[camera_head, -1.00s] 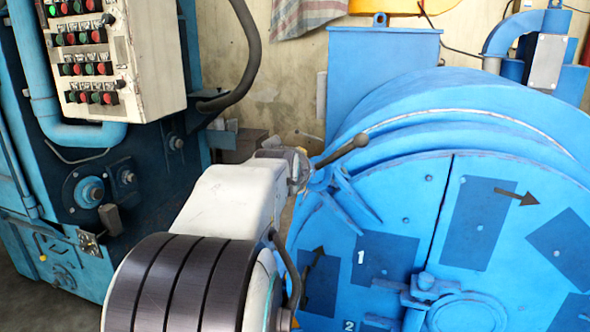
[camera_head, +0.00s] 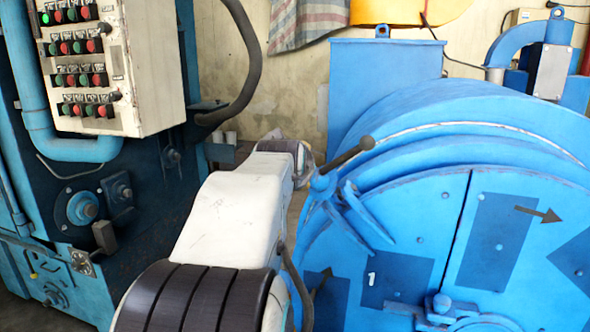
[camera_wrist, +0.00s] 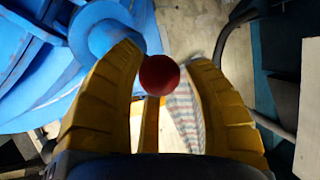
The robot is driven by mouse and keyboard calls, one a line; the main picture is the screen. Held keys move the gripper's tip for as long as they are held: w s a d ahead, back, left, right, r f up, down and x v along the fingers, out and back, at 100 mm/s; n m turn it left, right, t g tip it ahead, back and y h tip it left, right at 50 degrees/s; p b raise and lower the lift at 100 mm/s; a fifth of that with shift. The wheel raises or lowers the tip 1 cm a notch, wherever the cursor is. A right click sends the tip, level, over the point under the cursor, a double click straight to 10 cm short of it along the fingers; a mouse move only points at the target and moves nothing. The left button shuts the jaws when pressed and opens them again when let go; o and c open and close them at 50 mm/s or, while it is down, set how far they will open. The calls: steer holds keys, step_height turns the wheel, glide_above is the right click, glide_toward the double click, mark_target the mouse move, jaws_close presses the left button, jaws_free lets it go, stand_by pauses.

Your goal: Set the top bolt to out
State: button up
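I take this to be the top bolt. The fingers are spread, with gaps visible at the ball's sides. Whether this ball is the handle's knob is not certain. In the head view my arm hides the fingers, and its end is left of the pivot.
A white control box (camera_head: 110,70) with several buttons is on the blue-green machine at the left. A hose (camera_head: 245,75) curves beside it. A lower central latch (camera_head: 440,310) is on the door. A striped cloth (camera_head: 300,20) hangs at the back wall.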

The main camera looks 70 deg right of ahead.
steer(key=o, duration=0.3)
steer(key=shift+f, duration=0.2)
steer(key=v, duration=1.2)
steer(key=shift+r, duration=0.1)
stand_by(0.4)
